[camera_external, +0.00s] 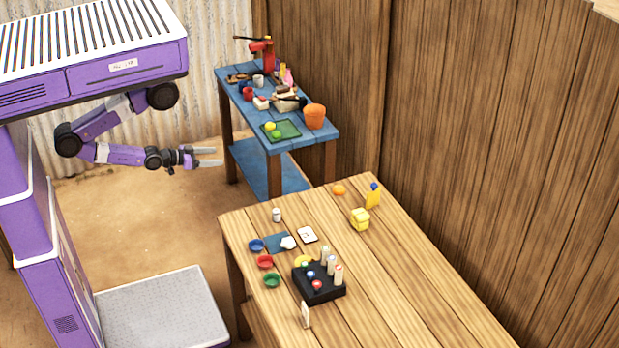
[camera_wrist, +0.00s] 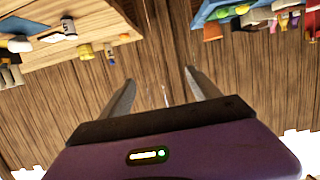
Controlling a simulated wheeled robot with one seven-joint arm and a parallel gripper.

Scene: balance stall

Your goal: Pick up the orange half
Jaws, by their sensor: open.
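The orange half (camera_external: 339,189) lies on the far part of the wooden table, near its back edge, in the external view. A small orange shape near the table edge in the wrist view (camera_wrist: 124,36) looks like it. My gripper (camera_external: 221,156) is in the air to the left of the table, well apart from the orange half. Its two fingers are spread with nothing between them, and they show in the wrist view too (camera_wrist: 160,80).
A black block with pegs (camera_external: 319,291) and coloured dishes sit further forward. A cluttered blue table (camera_external: 328,130) stands behind, beside the plank wall (camera_external: 460,130).

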